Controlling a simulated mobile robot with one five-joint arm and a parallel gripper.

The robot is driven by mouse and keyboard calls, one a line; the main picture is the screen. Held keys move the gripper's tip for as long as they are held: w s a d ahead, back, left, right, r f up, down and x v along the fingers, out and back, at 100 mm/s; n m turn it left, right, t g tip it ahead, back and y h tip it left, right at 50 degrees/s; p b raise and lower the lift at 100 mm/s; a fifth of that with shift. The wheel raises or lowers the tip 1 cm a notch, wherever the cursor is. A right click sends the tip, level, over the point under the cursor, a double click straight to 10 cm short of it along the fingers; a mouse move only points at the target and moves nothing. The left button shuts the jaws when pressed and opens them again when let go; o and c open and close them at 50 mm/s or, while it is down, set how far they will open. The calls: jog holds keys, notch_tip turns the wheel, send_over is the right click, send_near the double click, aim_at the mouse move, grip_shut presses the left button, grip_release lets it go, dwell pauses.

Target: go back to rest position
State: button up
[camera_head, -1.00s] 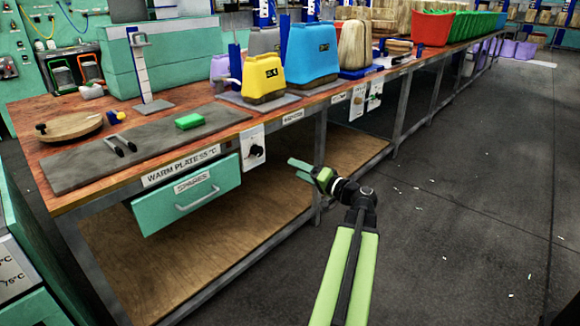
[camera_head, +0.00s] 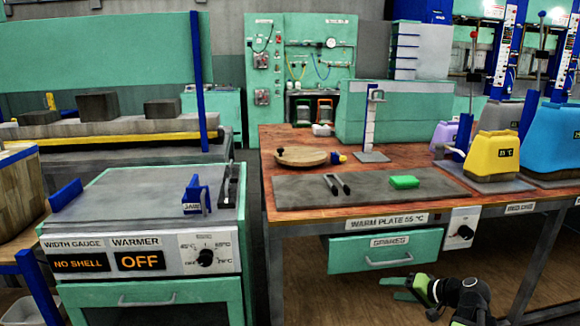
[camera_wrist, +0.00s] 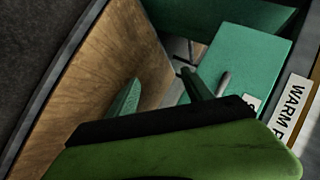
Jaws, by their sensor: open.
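My gripper (camera_head: 405,288) shows at the bottom right of the head view, with green fingers and a black wrist. It is below the tabletop, in front of the bench and just under the green SPARES drawer (camera_head: 386,250). In the wrist view the two fingers (camera_wrist: 160,95) stand apart with nothing held between them. Beyond them are the drawer front (camera_wrist: 240,65) and the wooden lower shelf (camera_wrist: 120,60). The drawer looks shut in the head view.
The bench's warm plate (camera_head: 300,192) holds a green block (camera_head: 404,182) and black tongs (camera_head: 337,184). The width gauge warmer (camera_head: 150,255) stands at the left, with a narrow gap before the bench.

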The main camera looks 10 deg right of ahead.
jog(key=s+a+f+n+g+h, duration=0.1)
jog(key=a+f+n+g+h, duration=0.15)
jog(key=a, duration=0.75)
jog(key=s+a+f+n+g+h+p, duration=0.15)
jog(key=a+f+g, duration=0.25)
jog(key=a, duration=0.6)
jog(key=s+a+f+n+g+h, duration=0.2)
jog(key=a+f+n+g, duration=0.15)
jog(key=a, duration=0.55)
notch_tip(320, 180, up, 38)
jog(key=p, duration=3.7)
jog(key=shift+w+f+m, duration=0.15)
jog(key=shift+w+m, duration=0.1)
jog(key=shift+m, duration=0.2)
